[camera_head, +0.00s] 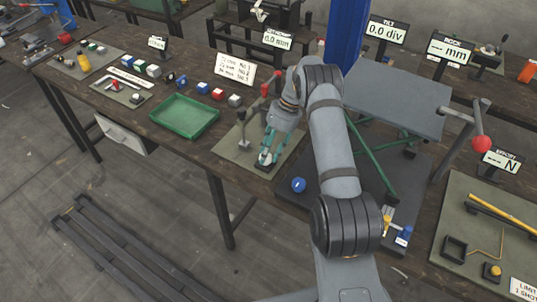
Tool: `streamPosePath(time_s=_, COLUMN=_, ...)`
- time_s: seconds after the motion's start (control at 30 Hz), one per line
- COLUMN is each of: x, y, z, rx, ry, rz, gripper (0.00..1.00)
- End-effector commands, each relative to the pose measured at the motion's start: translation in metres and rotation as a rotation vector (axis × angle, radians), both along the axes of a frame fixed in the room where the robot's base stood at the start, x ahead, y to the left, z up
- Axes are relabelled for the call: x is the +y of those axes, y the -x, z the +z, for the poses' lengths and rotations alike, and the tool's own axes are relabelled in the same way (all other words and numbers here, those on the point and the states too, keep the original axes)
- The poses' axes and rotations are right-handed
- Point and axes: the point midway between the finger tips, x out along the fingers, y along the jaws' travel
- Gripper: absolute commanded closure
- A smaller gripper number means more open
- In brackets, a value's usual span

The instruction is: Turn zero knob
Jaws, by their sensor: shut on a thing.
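My gripper (267,152) points down over a grey-green mat (233,150) near the front of the bench, left of the blue column. Its green-tinted fingers are shut on a small pale grey part (265,159) low on the mat. This part may be the zero knob, but it is too small and too covered by the fingers to be sure. A blue round knob (298,185) sits at the front left of the dark base under the tilted plate, apart from my gripper.
A small post stand (243,135) with a red-ended lever is just left of my gripper. A green tray (184,115) lies further left, with several coloured blocks behind it. A grey tilting plate (395,98) stands to the right, behind my arm.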

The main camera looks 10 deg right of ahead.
Motion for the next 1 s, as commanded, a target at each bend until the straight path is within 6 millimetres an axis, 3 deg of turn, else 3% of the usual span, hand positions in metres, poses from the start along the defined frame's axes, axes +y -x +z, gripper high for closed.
streamPosePath(time_s=0.03, x=0.0072, y=-0.0039, z=0.0046, rx=-0.009, ry=-0.008, rz=0.005, gripper=0.91)
streamPosePath(time_s=0.33, x=0.0073, y=-0.0037, z=0.0048, rx=-0.009, ry=-0.008, rz=0.006, gripper=0.91)
streamPosePath(time_s=0.37, x=0.0073, y=-0.0037, z=0.0048, rx=-0.009, ry=-0.008, rz=0.006, gripper=0.65)
streamPosePath(time_s=0.63, x=0.0058, y=-0.0027, z=0.0035, rx=-0.006, ry=-0.007, rz=0.003, gripper=0.49)
streamPosePath(time_s=1.0, x=0.0004, y=-0.0023, z=0.0062, rx=-0.004, ry=-0.003, rz=0.001, gripper=0.48)
